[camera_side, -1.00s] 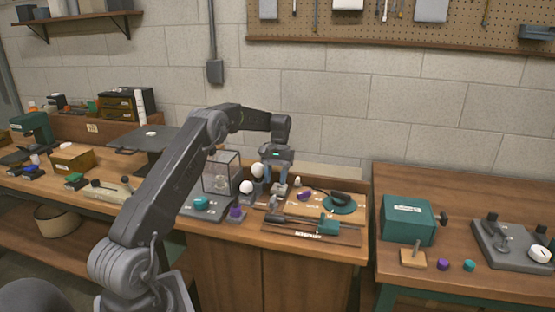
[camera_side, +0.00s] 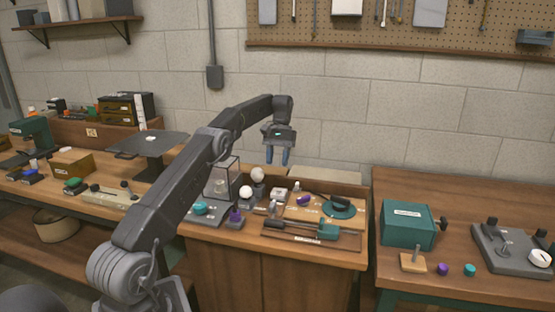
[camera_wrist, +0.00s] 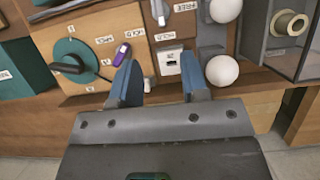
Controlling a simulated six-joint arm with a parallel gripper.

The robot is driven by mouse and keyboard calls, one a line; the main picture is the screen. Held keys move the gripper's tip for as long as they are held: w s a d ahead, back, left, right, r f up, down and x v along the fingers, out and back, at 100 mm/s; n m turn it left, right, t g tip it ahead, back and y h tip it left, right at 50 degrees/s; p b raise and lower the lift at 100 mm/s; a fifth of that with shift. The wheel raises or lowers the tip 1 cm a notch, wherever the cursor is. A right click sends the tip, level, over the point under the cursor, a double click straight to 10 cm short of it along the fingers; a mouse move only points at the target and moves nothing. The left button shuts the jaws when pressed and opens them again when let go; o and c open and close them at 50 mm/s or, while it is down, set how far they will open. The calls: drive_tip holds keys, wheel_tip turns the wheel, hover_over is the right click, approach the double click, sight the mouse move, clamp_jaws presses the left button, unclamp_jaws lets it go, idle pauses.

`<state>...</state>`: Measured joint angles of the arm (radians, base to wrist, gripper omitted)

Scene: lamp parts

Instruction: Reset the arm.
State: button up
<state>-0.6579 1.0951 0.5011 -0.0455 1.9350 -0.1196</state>
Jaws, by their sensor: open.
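My gripper (camera_side: 277,157) hangs open and empty above the back of the middle bench, fingers pointing down. In the wrist view its two blue fingers (camera_wrist: 158,88) are apart with nothing between them. Beyond them is a small white block with a dark slot (camera_wrist: 196,118), beside a label that reads HOLD. White bulbs stand on the bench, one at the front (camera_side: 246,191) and one behind it (camera_side: 257,174). A teal dial with a dark handle (camera_side: 340,206) sits on the wooden board, and it also shows in the wrist view (camera_wrist: 72,58). A purple piece (camera_wrist: 121,54) lies near it.
A clear-walled case (camera_side: 222,178) stands left of the bulbs. A teal-handled tool (camera_side: 327,230) lies along the bench's front. The right bench holds a green box (camera_side: 407,224) and a grey fixture (camera_side: 512,250). The air around my gripper is clear.

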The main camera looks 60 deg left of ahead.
drive_tip(key=s+d+r+m+t+y, duration=0.1)
drive_tip(key=s+d+r+m+t, duration=0.15)
drive_tip(key=d+r, duration=0.6)
drive_tip(key=s+d+r+m+t+y, duration=0.1)
drive_tip(key=s+d+r+m+y, duration=0.15)
drive_tip(key=d+r, duration=0.6)
drive_tip(key=s+d+f+m+t, duration=0.2)
drive_tip(key=s+d+f, duration=0.2)
drive_tip(key=s+d, duration=0.4)
drive_tip(key=s+d+f+m+t, duration=0.1)
drive_tip(key=s+d+f+t, duration=0.2)
drive_tip(key=s+d, duration=0.6)
drive_tip(key=s+f, duration=0.1)
drive_tip(key=s, duration=0.4)
drive_tip(key=shift+d+f+m, duration=0.15)
drive_tip(key=shift+m, duration=0.25)
